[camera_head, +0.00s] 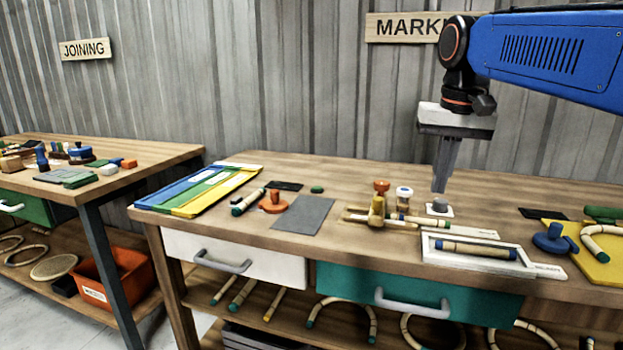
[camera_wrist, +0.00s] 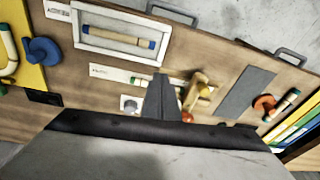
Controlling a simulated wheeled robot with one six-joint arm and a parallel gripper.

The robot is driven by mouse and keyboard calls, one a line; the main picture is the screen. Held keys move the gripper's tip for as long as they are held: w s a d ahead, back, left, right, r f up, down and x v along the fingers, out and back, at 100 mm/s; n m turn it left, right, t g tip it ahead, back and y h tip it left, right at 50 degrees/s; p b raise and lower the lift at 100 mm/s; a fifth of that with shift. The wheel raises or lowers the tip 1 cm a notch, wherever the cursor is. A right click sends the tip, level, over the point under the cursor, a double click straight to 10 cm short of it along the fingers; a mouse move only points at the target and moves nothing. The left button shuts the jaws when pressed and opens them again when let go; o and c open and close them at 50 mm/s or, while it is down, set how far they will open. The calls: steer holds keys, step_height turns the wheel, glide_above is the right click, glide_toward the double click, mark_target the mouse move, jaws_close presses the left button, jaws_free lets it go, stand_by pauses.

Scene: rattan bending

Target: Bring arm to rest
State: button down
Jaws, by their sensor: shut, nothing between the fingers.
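My gripper (camera_head: 440,190) hangs from my blue arm (camera_head: 550,52) at the upper right of the head view. It points down above the workbench (camera_head: 340,240), over a small grey knob on a white square plate (camera_head: 440,209). Its fingers are together with nothing between them. In the wrist view the closed fingers (camera_wrist: 161,78) show over the bench, beside the white plate (camera_wrist: 130,103). I cannot tell the exact height of the fingertips above the knob.
A white tray (camera_head: 430,254) holds a rattan piece (camera_head: 476,249). A wooden jig (camera_head: 377,213), a grey mat (camera_head: 305,215), coloured folders (camera_head: 180,209) and a yellow board (camera_head: 600,270) lie on the bench. A second table (camera_head: 150,158) stands left. The air above the bench is free.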

steer(key=s+d+f+n+t, duration=0.1)
steer(key=s+f, duration=0.9)
steer(key=f, duration=0.3)
steer(key=s+d+f+n+t, duration=0.1)
steer(key=s+d+f+t, duration=0.1)
steer(key=s+f, duration=0.8)
step_height(320, 180, down, 4)
steer(key=shift+s+r, duration=0.25)
steer(key=shift+s, duration=0.05)
